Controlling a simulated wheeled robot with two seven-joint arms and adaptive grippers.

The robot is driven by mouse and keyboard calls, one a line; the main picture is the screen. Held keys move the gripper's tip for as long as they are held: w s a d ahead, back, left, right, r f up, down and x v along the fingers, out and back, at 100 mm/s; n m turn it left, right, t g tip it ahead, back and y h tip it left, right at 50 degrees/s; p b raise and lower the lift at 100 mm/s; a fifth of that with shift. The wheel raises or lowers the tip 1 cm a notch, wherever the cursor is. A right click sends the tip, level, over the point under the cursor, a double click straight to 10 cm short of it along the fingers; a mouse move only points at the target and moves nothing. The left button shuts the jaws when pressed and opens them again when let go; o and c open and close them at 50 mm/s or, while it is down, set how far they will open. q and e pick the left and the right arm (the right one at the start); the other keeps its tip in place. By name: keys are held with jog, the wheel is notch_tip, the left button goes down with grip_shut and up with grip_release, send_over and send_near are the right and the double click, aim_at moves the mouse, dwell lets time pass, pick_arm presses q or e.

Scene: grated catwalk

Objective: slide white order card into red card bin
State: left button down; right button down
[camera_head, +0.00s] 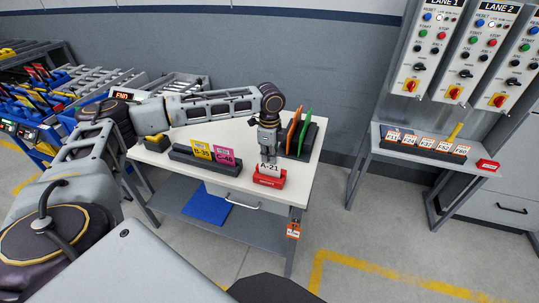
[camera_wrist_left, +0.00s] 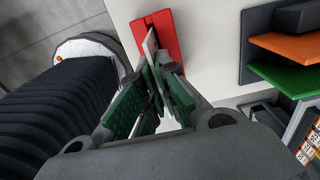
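The white order card (camera_head: 268,167), marked A-21, stands upright at the red card bin (camera_head: 270,180) near the table's front right. Its lower edge appears to be in the bin's mouth; how deep it sits I cannot tell. My left gripper (camera_head: 268,152) points down from above and is shut on the card's upper part. In the left wrist view the green-padded fingers (camera_wrist_left: 158,72) close around the card (camera_wrist_left: 149,42), which shows edge-on over the red bin (camera_wrist_left: 168,34). My right gripper is not in view.
A dark holder with yellow and pink cards (camera_head: 213,154) stands left of the bin. Orange and green panels (camera_head: 300,132) stand in a dark rack behind right. A side shelf (camera_head: 385,147) holds more white cards. The tabletop's front right corner is clear.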

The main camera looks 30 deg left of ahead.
pick_arm(q)
jog(key=shift+f, duration=0.5)
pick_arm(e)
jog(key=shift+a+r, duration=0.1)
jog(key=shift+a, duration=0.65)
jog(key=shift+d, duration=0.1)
pick_arm(q)
jog(key=c, duration=1.6)
grip_release()
jog(key=shift+o, duration=0.2)
jog(key=o, duration=0.4)
